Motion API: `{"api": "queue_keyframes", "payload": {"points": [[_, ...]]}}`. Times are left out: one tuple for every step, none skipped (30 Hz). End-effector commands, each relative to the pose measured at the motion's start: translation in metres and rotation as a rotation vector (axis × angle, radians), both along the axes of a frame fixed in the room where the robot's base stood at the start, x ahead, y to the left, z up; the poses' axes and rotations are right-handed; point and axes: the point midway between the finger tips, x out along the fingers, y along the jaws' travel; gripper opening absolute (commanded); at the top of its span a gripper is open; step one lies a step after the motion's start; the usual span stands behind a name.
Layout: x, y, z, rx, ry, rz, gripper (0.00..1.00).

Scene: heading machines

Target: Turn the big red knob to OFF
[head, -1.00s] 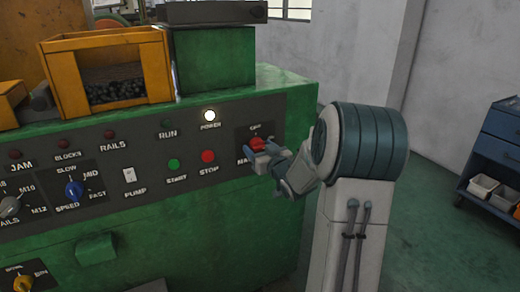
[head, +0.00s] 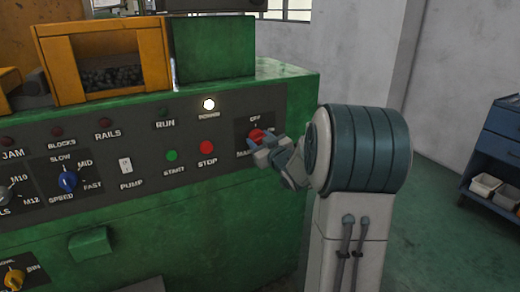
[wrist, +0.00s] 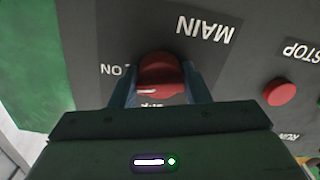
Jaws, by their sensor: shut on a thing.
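The big red knob (head: 256,134) sits at the right end of the green machine's grey control panel, with an OFF label above it and a partly hidden MAIN label below. In the wrist view, which is upside down, the red knob (wrist: 160,72) lies between my two blue-grey fingers, with ON to its left and a partly covered OFF label below it. My gripper (head: 266,148) is shut on the knob, with a finger on either side. The POWER lamp (head: 208,104) above left is lit white.
A red STOP button (head: 207,147) and a green START button (head: 171,155) are left of the knob. A blue SPEED knob (head: 68,181) is farther left. A yellow bin (head: 105,62) stands on the machine. A blue cart (head: 495,150) stands at the right, with open floor between.

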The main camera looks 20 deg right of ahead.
Motion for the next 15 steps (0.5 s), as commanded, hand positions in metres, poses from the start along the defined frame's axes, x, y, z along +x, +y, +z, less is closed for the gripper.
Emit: {"api": "queue_keyframes", "payload": {"points": [[0.0002, 0.0009, -0.007, -0.045, -0.004, 0.002, 0.2], [0.0001, 0.0009, -0.0069, -0.073, -0.006, 0.001, 0.2], [0.0001, 0.0008, -0.0066, -0.112, -0.008, 0.001, 0.2], [0.0001, 0.0005, -0.0068, -0.14, -0.008, 0.001, 0.2], [0.0002, 0.0006, -0.0067, -0.17, -0.009, 0.001, 0.2], [0.0002, 0.0007, -0.0062, -0.207, -0.011, 0.001, 0.2], [0.0, 0.0005, -0.0062, -0.235, -0.012, 0.001, 0.2], [0.0, 0.0001, -0.0066, -0.264, -0.011, 0.001, 0.2], [0.0002, 0.0003, -0.0064, -0.302, -0.013, 0.001, 0.2], [0.0003, 0.0005, -0.0059, -0.331, -0.015, 0.001, 0.2], [0.0001, 0.0001, -0.0057, -0.359, -0.015, 0.001, 0.2], [-0.0001, -0.0003, -0.0059, -0.398, -0.015, 0.001, 0.2], [0.0, -0.0001, -0.006, -0.425, -0.016, 0.001, 0.2], [0.0002, 0.0002, -0.0058, -0.454, -0.018, 0.001, 0.2], [0.0001, -0.0001, -0.0055, -0.492, -0.02, 0.001, 0.2]]}}
